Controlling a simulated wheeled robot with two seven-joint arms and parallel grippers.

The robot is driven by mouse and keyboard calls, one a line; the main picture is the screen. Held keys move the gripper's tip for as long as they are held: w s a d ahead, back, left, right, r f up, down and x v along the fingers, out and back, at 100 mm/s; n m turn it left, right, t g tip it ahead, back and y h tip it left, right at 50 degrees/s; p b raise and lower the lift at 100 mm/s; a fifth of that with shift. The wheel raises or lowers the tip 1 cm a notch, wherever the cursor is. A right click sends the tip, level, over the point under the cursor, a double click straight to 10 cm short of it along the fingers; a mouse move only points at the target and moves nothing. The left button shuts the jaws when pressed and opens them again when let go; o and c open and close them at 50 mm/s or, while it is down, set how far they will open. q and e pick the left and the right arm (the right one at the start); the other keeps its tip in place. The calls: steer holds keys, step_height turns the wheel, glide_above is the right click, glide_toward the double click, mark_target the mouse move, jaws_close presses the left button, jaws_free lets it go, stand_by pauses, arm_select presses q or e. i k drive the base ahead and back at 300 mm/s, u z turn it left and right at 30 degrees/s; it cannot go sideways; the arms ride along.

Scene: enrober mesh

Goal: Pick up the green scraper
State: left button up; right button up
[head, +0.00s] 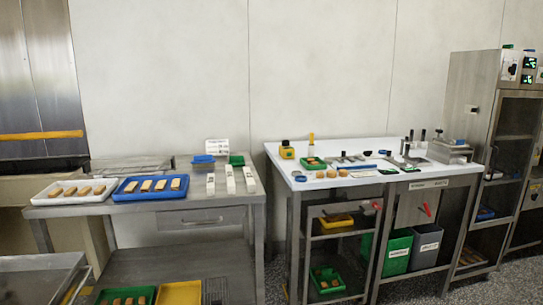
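I cannot pick out the green scraper for certain at this distance. A small flat green item (388,171) lies near the front edge of the white worktop (352,183) on the right table. Several small dark-handled tools (407,150) stand or lie behind it, too small to tell apart. Neither my left nor my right gripper shows in the head view.
The steel table at left holds a white tray (50,193) and a blue tray (125,194) of brown bars, and white bottle-like pieces (230,181). Green (397,254) and grey (428,247) bins stand below the right table. A tall steel cabinet (472,85) stands at right.

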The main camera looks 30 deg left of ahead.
mark_target(235, 161)
steer(key=u, duration=0.4)
steer(key=i, duration=1.15)
steer(key=u, duration=0.9)
